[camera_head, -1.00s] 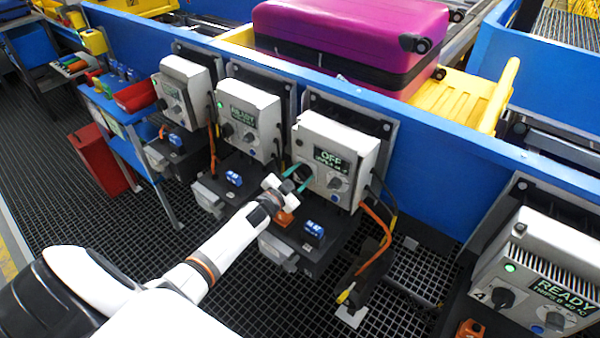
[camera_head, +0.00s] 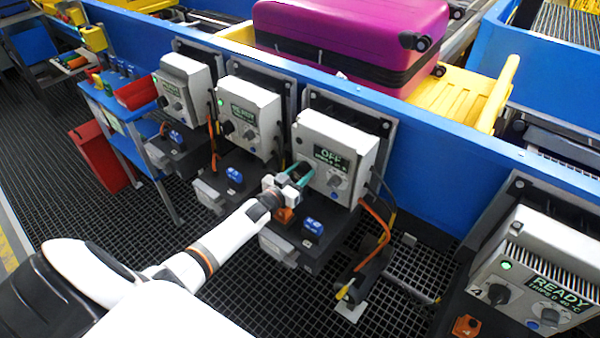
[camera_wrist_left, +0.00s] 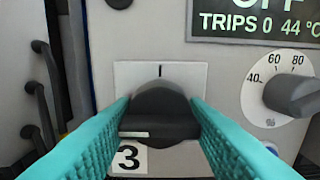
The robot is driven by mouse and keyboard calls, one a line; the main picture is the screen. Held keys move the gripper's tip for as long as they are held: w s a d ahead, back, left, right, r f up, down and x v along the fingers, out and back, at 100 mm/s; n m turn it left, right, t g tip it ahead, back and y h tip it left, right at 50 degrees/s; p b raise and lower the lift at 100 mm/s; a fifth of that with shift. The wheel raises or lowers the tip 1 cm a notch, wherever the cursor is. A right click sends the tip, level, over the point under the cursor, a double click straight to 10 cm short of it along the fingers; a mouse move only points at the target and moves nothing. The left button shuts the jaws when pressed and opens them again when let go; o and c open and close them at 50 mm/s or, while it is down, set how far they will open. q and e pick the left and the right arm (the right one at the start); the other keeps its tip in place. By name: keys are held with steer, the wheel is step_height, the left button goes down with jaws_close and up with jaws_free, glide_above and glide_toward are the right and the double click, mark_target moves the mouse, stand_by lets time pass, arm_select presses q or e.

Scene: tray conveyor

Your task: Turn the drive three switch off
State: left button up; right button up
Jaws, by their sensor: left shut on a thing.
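The drive three box (camera_head: 341,137) is a light grey unit on the blue conveyor side, and its display (camera_head: 333,157) reads OFF. In the left wrist view the black rotary switch (camera_wrist_left: 160,105) sits above a "3" label (camera_wrist_left: 128,158). A vertical tick is printed above it, and the pale line on the switch lies roughly level, left of its middle. My left gripper (camera_head: 297,173) has its teal fingers on both sides of the switch, shut on it. The fingers (camera_wrist_left: 160,122) hide its lower sides. My right gripper is not in view.
A grey dial (camera_wrist_left: 291,95) with percent marks is right of the switch. Two similar boxes stand to the left, and the drive four box (camera_head: 535,270), reading READY, is at the right. A magenta suitcase (camera_head: 350,40) lies in a yellow tray (camera_head: 455,95) behind. Cables (camera_head: 376,235) hang beside box three.

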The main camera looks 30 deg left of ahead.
arm_select(q)
steer(key=shift+f, duration=0.1)
steer(key=o, duration=1)
steer(key=s, duration=0.8)
steer(key=s+a, duration=0.1)
steer(key=s, duration=0.3)
steer(key=shift+b, duration=0.4)
steer(key=shift+d, duration=0.1)
